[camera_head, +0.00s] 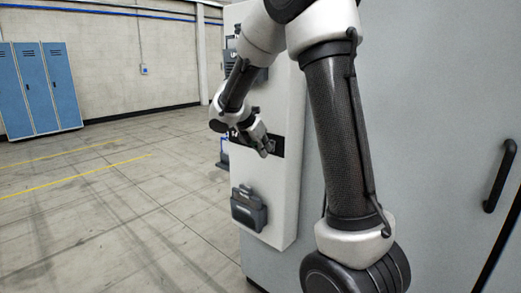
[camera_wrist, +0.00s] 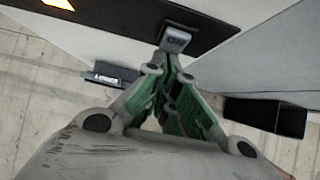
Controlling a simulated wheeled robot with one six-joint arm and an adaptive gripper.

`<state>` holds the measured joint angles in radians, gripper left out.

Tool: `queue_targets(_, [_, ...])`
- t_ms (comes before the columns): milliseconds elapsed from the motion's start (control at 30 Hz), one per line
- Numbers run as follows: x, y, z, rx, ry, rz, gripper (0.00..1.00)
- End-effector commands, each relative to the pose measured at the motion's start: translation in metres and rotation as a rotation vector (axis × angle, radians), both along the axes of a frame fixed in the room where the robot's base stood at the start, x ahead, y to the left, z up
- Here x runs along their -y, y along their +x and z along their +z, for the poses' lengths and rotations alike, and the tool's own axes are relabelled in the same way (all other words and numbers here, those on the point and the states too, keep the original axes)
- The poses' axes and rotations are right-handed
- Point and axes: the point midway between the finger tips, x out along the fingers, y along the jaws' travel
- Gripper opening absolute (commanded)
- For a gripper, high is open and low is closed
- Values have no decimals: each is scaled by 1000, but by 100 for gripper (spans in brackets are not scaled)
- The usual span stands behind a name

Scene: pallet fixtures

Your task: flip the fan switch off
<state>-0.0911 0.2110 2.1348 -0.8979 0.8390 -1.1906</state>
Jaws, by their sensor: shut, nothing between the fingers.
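In the wrist view a small grey switch (camera_wrist: 175,40) with lettering that looks like "ON" sits on a black strip (camera_wrist: 120,14). My gripper (camera_wrist: 168,58) is shut and empty, its green-sided fingers meeting just below the switch. The tips look very close to the switch; I cannot tell whether they touch. In the head view my gripper (camera_head: 266,150) is at the black strip (camera_head: 293,145) on the pale cabinet's face. The switch cannot be made out clearly there.
The pale cabinet (camera_head: 285,85) carries a dark grey box (camera_head: 248,208) below the strip. In the wrist view a small lettered box (camera_wrist: 113,76) is at left and a black box (camera_wrist: 265,115) at right. Blue lockers (camera_head: 38,88) stand far left; the floor between is clear.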

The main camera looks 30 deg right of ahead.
Motion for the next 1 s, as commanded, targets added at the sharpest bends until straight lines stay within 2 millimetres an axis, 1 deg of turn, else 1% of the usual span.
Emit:
queue_targets(200, [0,0,0,0,0,0,0])
queue_targets(300, [6,2,-4,-2,-1,-1,0])
queue_targets(567, [5,2,-3,0,-1,1,0])
queue_targets(1000, [5,2,14,2,-3,1,0])
